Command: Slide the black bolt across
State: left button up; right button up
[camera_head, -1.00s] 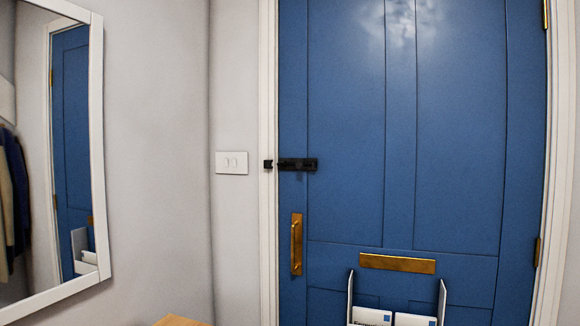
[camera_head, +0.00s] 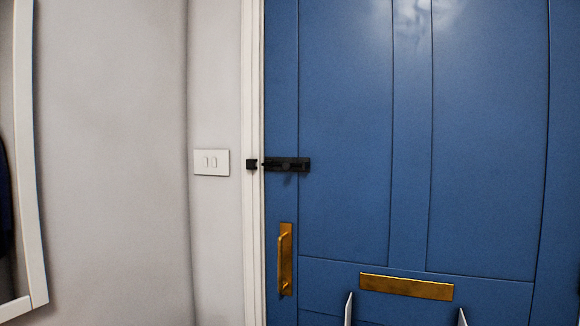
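The black bolt (camera_head: 287,164) is mounted level on the left edge of the blue door (camera_head: 345,215), above the brass pull handle. A small knob or handle seems to hang just below its middle. A black keeper (camera_head: 252,164) is fixed on the white door frame to the left of the bolt. A narrow gap shows between the keeper and the bolt's body; whether the bar spans it is too small to tell. The door looks closed.
A brass pull handle (camera_head: 286,259) and a brass letter plate (camera_head: 406,286) are on the door. A white switch plate (camera_head: 211,162) is on the wall left of the frame. A white-framed mirror (camera_head: 31,190) hangs at far left.

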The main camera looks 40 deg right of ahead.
aim_at(286, 166)
jog(key=i+l, duration=0.1)
jog(key=l, duration=0.35)
jog(key=i+l, duration=0.1)
jog(key=l, duration=0.4)
jog(key=i+l, duration=0.1)
jog(key=l, duration=0.35)
